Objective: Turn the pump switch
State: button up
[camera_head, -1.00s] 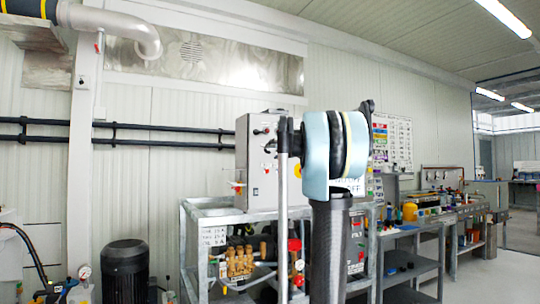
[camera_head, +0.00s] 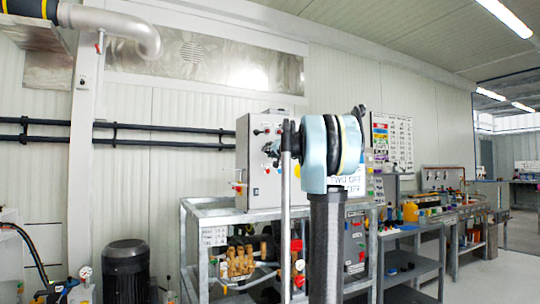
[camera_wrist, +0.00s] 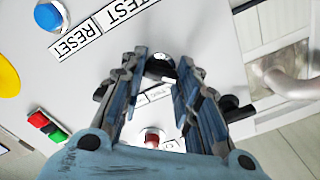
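The pump switch looks to be the black knob (camera_wrist: 160,68) on the pale control panel (camera_wrist: 222,62), seen in the wrist view. My gripper (camera_wrist: 163,74) is open, with its blue and dark fingers on either side of the knob. I cannot tell whether the fingers touch it. The fingers partly hide the labels around the knob. In the head view the grey control box (camera_head: 262,184) stands on a metal frame, and my arm hides its right part.
A blue button (camera_wrist: 49,16) labelled RESET, green and red buttons (camera_wrist: 47,125), and a red button (camera_wrist: 154,138) are on the panel. A silver pipe (camera_wrist: 290,82) is at right. A black motor (camera_head: 126,270) stands left of the metal frame (camera_head: 212,213).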

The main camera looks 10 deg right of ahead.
jog(key=shift+d+m, duration=0.1)
jog(key=shift+m, duration=0.4)
jog(key=o, duration=1.1)
jog(key=shift+c, duration=0.2)
jog(key=v, duration=1.1)
jog(key=shift+s, duration=0.35)
jog(key=shift+d+f, duration=0.1)
jog(key=shift+d, duration=0.05)
